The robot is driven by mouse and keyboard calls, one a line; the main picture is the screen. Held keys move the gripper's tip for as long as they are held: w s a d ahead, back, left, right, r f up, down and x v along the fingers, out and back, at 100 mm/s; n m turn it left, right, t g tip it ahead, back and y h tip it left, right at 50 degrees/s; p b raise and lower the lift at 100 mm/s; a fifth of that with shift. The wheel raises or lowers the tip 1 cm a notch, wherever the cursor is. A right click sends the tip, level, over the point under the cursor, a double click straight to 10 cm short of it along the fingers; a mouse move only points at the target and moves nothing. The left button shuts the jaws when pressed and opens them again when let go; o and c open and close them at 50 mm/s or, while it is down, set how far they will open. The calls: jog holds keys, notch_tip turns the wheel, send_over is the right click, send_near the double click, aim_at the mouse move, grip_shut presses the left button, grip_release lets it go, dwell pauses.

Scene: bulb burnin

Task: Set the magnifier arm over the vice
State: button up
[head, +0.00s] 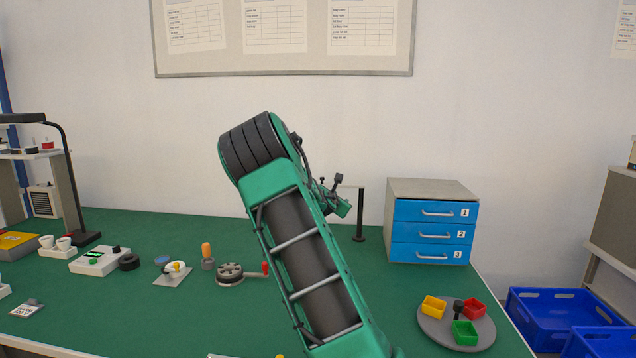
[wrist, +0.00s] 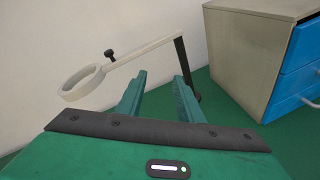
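The magnifier arm shows in the wrist view as a pale bar (wrist: 150,47) with a ring (wrist: 82,83) at its left end and a dark knob near the ring. Its right end meets a dark upright post (wrist: 183,62), which also stands left of the drawer unit in the head view (head: 360,220). My gripper (wrist: 160,76) is open, its two green fingers apart with nothing seen between them. The bar passes beyond and above the fingertips; the right finger overlaps the post's lower part. A round grey device with a red-tipped handle (head: 230,272), perhaps the vice, sits left of my arm.
A drawer unit with blue fronts (head: 432,222) stands right of the post. A round tray (head: 440,332) with coloured bins is at the front right. A meter box (head: 100,261), a cup holder (head: 58,248) and a lamp (head: 70,190) are at the left.

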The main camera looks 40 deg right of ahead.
aim_at(322, 178)
jog(key=w+a+r+n+t, duration=0.1)
jog(key=w+r+n+t, duration=0.25)
jog(key=w+n, duration=0.5)
jog(key=shift+m+h, duration=0.4)
jog(key=shift+m, duration=0.05)
jog(key=x, duration=1)
jog(key=shift+w, duration=0.45)
jog(key=shift+c, duration=0.7)
